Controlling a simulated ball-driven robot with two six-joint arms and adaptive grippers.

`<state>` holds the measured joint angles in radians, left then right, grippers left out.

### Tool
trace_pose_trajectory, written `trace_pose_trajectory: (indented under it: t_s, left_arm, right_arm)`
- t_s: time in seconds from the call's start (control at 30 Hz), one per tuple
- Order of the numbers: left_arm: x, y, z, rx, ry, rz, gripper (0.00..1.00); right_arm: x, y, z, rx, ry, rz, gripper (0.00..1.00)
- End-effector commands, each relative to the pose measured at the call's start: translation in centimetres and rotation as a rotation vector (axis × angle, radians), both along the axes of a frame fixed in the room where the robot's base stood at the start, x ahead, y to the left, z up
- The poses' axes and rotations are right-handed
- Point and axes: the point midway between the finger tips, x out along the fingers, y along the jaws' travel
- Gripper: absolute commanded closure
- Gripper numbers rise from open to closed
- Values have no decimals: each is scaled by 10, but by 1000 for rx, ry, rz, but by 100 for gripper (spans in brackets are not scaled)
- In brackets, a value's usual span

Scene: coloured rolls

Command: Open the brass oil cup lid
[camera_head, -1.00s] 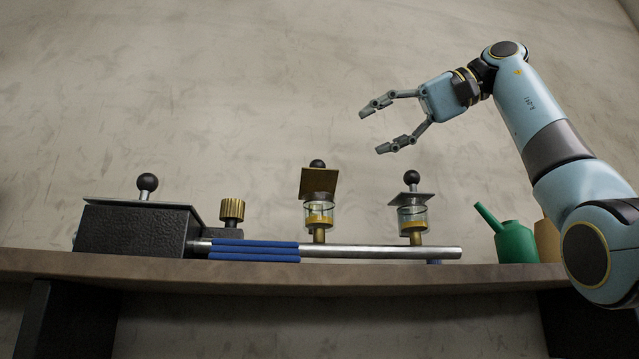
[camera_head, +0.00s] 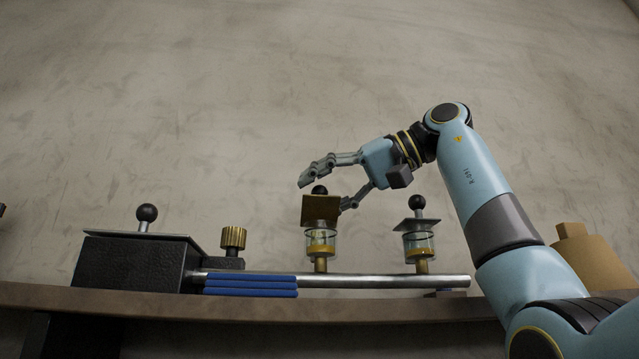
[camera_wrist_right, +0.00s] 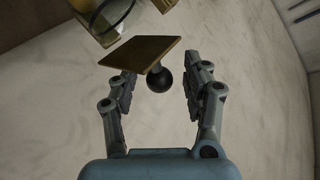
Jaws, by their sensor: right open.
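The brass lid (camera_head: 320,208) is a square plate with a black ball knob (camera_head: 320,190), above a glass oil cup (camera_head: 320,242) with yellow contents. The plate looks more tilted than the grey lid on the other cup. My right gripper (camera_head: 326,192) is open at the knob, one finger above left and the other lower right. In the right wrist view the brass lid (camera_wrist_right: 140,52) is just ahead, and its knob (camera_wrist_right: 159,80) sits between the open fingers, with space visible on both sides.
A second glass cup (camera_head: 418,245) with a grey lid (camera_head: 416,224) stands to the right on the metal bar (camera_head: 390,281). A dark box (camera_head: 135,264), a brass knurled knob (camera_head: 233,238) and blue rolls (camera_head: 250,287) are left. A tan container (camera_head: 595,258) is far right on the shelf (camera_head: 150,300).

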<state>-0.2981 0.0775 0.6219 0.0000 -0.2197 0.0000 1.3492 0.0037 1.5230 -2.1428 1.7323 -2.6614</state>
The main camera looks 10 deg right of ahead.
Motion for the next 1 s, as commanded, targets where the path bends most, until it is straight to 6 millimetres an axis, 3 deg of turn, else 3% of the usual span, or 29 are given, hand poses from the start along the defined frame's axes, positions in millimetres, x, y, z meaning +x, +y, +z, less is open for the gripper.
trace_pose_trajectory:
  t_s: [0.37, 0.73, 1.0]
  left_arm:
    - [-3, 0, 2, 0, 4, 0, 60]
    - [-3, 2, 3, 2, 5, 0, 60]
    - [-3, 2, 3, 2, 5, 0, 60]
  right_arm:
    - [4, 6, -3, 0, 0, 0, 51]
    - [4, 6, -3, 0, 1, 0, 99]
    - [4, 5, -3, -1, 0, -1, 100]
